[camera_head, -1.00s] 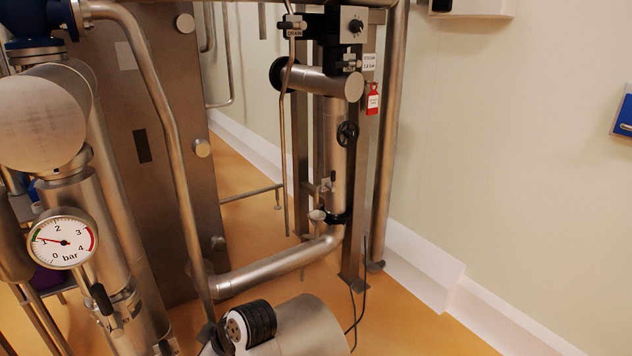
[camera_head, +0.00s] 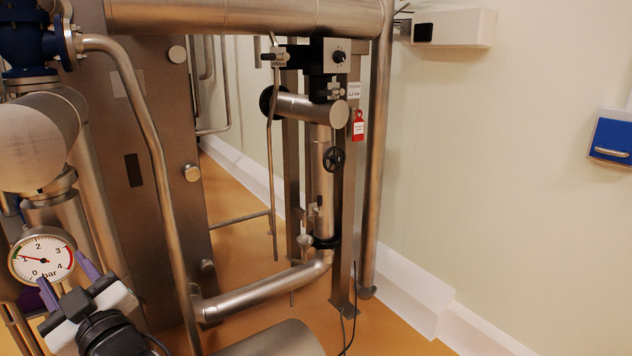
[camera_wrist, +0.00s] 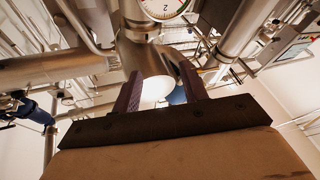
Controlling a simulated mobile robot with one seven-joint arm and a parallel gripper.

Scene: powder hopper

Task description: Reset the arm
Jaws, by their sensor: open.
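My gripper (camera_head: 68,274) is at the lower left of the head view, in front of the pressure gauge (camera_head: 42,258). Its two purple fingers are apart, with nothing between them. In the wrist view, my gripper (camera_wrist: 163,92) also shows open and empty, its fingers pointing up toward pipework. The lower part of the gauge (camera_wrist: 160,8) shows upside down at the top of that view. In the head view the gauge needle points near 1 bar.
Steel pipes (camera_head: 270,290) and a vertical column with a black handwheel (camera_head: 334,158) stand in the middle. A red tag (camera_head: 358,126) hangs beside it. A blue box (camera_head: 612,140) is on the right wall. Orange floor (camera_head: 395,325) is open at the lower right.

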